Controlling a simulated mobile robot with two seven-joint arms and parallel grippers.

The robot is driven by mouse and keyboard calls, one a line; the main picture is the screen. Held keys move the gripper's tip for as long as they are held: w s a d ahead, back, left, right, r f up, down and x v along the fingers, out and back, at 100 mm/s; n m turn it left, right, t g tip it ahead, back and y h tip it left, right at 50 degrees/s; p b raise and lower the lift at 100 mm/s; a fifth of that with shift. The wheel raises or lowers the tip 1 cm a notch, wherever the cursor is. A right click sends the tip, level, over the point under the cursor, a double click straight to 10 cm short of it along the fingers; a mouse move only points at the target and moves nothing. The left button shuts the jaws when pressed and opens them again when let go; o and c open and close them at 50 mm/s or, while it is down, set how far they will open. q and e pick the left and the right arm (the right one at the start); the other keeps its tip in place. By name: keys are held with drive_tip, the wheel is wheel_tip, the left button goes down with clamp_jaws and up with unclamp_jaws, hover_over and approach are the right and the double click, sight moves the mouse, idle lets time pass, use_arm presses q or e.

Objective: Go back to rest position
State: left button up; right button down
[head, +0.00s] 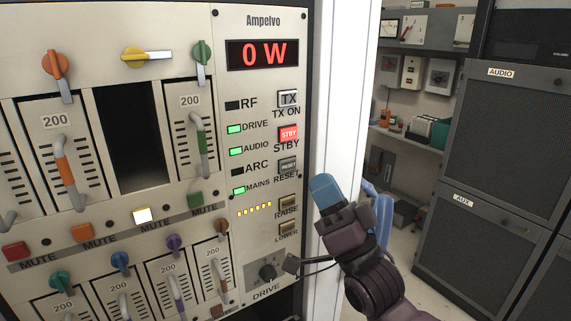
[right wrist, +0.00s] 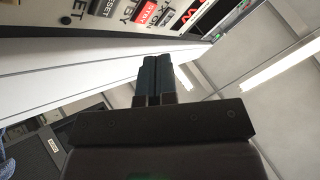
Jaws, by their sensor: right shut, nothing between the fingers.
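My right gripper (head: 325,188) is in front of the lower right of the transmitter rack (head: 262,90), by the panel's right edge, with its blue fingertips pointing up. In the right wrist view its two dark fingers (right wrist: 155,78) are together with nothing between them. I cannot tell from the head view whether it touches the panel. My left gripper is not in view.
The display (head: 262,54) reads 0 W. The STBY button (head: 288,134) is lit red; DRIVE, AUDIO and MAINS lamps are green. One module slot (head: 130,140) is empty. A white post (head: 340,90) borders the rack. Dark cabinets (head: 500,140) and shelves stand at right.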

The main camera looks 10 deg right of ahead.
drive_tip(key=w+d+f+n+g+h, duration=0.1)
drive_tip(key=d+f+n+g+h, duration=0.15)
drive_tip(key=f, duration=0.55)
drive_tip(key=w+d+f+n+g+h, duration=0.1)
drive_tip(key=f+g+h, duration=0.15)
drive_tip(key=f, duration=0.45)
drive_tip(key=w+d+f+n+g+h, duration=0.15)
drive_tip(key=f+h, duration=0.25)
drive_tip(key=f, duration=0.4)
drive_tip(key=s+d+f+m+g+h, duration=0.1)
drive_tip(key=s+d+f+g, duration=0.2)
drive_tip(key=s+f, duration=0.7)
drive_tip(key=s+d+f+g+h, duration=0.2)
drive_tip(key=s+d+f+g, duration=0.1)
drive_tip(key=s+f, duration=0.6)
wheel_tip(320, 180, down, 4)
drive_tip(key=shift+s+d+r+m, duration=0.2)
drive_tip(key=shift+s+d+m, duration=0.15)
drive_tip(key=shift+d+m, duration=0.1)
